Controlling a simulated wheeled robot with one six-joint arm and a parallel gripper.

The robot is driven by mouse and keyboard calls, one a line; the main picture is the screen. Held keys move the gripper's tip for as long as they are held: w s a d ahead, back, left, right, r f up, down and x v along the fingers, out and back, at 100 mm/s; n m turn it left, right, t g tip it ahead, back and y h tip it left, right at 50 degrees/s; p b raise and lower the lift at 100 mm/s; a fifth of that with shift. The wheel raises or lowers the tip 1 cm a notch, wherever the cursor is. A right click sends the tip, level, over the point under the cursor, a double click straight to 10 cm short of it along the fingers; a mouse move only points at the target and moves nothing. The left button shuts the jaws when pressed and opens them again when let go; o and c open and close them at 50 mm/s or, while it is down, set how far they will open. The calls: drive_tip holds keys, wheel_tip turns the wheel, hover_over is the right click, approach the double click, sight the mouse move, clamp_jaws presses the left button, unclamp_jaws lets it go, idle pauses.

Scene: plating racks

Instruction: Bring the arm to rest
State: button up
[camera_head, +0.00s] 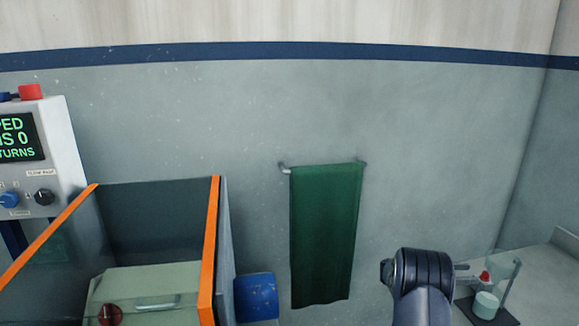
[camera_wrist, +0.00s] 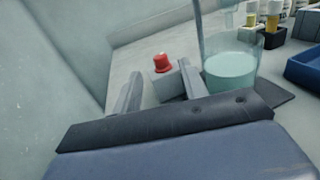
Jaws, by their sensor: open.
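My arm rises at the lower right of the head view, with a dark rounded joint at its top. My gripper (camera_wrist: 156,85) shows in the wrist view with its two grey fingers spread apart. No object is held between them. A red button (camera_wrist: 162,63) on a small grey block stands beyond the fingers, and I cannot tell how far. It also shows in the head view (camera_head: 485,277), just right of my arm. A clear vessel with pale liquid (camera_wrist: 231,70) stands right of the fingers.
A counter (camera_head: 545,270) runs along the right. An orange-edged guard (camera_head: 212,250) surrounds a pale lidded box (camera_head: 145,283) at the left, near a control panel (camera_head: 35,150). A green towel (camera_head: 325,235) hangs on the wall. A blue tray (camera_wrist: 305,68) sits at the right.

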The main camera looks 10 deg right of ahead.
sight(483, 274)
drive_tip(key=d, duration=0.1)
drive_tip(key=d+p, duration=0.1)
drive_tip(key=d, duration=0.1)
drive_tip(key=s+d, duration=0.1)
drive_tip(key=shift+d+r, duration=0.25)
drive_tip(key=shift+a+n+t+p, duration=0.1)
drive_tip(key=shift+n+t+p, duration=0.3)
drive_tip(key=shift+t+p, duration=0.3)
drive_tip(key=shift+f, duration=0.2)
drive_tip(key=shift+f+b, duration=0.15)
drive_tip(key=shift+b, duration=0.15)
